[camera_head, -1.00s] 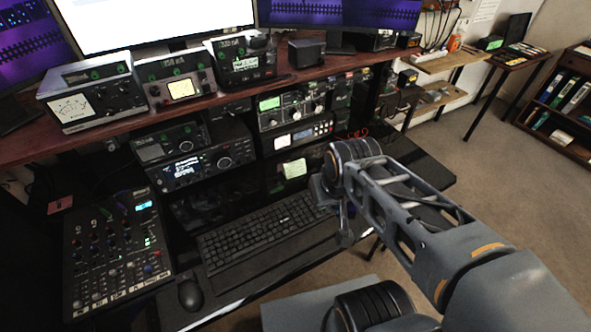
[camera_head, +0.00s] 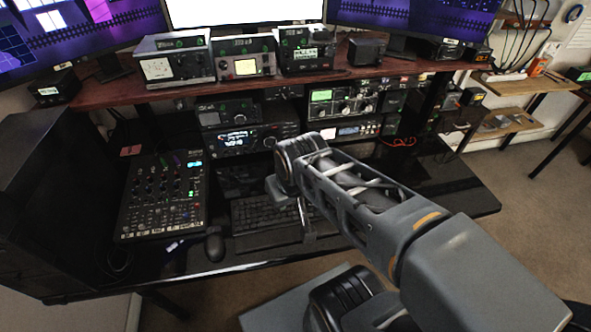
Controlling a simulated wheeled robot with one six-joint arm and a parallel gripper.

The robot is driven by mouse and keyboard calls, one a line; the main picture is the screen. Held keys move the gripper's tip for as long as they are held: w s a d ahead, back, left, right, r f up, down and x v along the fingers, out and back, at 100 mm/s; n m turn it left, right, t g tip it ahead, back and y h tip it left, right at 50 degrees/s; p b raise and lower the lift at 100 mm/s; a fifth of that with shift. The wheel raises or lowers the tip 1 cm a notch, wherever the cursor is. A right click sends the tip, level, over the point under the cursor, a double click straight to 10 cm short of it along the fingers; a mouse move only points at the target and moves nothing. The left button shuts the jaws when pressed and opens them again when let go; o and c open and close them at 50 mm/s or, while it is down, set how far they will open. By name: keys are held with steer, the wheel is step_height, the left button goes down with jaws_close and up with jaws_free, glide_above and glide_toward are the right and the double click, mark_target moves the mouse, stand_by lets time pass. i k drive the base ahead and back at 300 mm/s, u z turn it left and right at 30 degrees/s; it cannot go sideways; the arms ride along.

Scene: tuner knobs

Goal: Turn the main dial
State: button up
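Several radios with knobs stand on the desk and its shelf. A black radio with a blue-lit display (camera_head: 238,139) sits on the lower level, with a round knob (camera_head: 269,141) toward its right side. Another radio with a green display (camera_head: 341,100) and several knobs sits higher to the right. I cannot tell for sure which knob is the main dial. My gripper (camera_head: 306,226) hangs below my wrist, over the right part of the keyboard, apart from the radios. It is small, dark and partly hidden by my arm, so its opening does not show.
A mixer (camera_head: 161,203) lies on the desk at left, with a mouse (camera_head: 214,246) beside the keyboard (camera_head: 262,213). The wooden shelf (camera_head: 190,92) overhangs the lower radios. The black desk's right end (camera_head: 455,190) is largely clear.

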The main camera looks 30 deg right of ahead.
mark_target(270, 139)
steer(key=u, duration=0.75)
steer(key=k, duration=0.9)
steer(key=z, duration=1.25)
